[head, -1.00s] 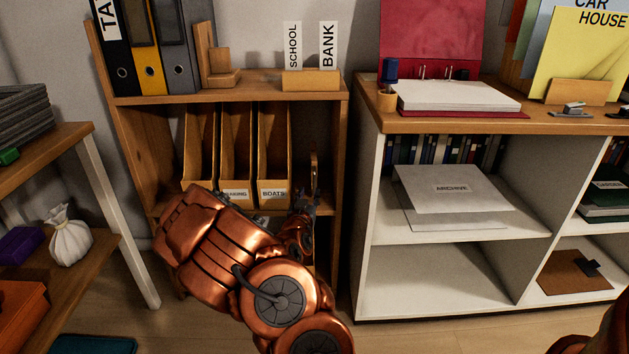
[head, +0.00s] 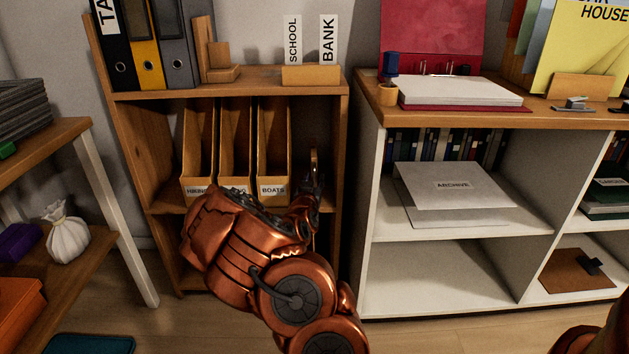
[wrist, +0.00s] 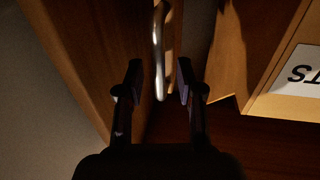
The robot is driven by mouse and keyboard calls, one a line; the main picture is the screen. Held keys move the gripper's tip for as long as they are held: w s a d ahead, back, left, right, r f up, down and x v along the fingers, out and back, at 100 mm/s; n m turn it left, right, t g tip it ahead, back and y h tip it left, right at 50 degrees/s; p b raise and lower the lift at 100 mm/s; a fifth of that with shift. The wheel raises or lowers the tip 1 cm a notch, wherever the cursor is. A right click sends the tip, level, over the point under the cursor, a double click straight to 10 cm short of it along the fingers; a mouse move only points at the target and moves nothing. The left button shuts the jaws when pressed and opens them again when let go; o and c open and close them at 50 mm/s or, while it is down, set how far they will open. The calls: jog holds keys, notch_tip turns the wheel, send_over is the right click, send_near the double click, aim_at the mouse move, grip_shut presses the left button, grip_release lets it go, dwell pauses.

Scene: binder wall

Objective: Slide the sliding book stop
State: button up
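In the middle compartment of the wooden shelf, a narrow upright wooden piece (head: 314,163) stands right of the BOATS file box; it appears to be the sliding book stop. In the wrist view a curved metal handle (wrist: 159,45) shows on its front. My gripper (head: 313,190) is in front of that piece and hides its lower part. In the wrist view my gripper (wrist: 158,80) is open, with the lower end of the handle in the gap between the fingertips. I cannot tell whether either finger touches it.
Several wooden file boxes (head: 273,145) stand left of the stop, BOATS nearest. The shelf's right side wall (wrist: 85,55) is close beside my gripper. On the top shelf, a wooden L-shaped bookend (head: 219,66) stands beside binders. A white cabinet (head: 440,282) stands to the right.

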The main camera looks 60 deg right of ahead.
jog(key=shift+w+d, duration=0.25)
jog(key=shift+d, duration=0.25)
grip_shut()
dwell(0.6)
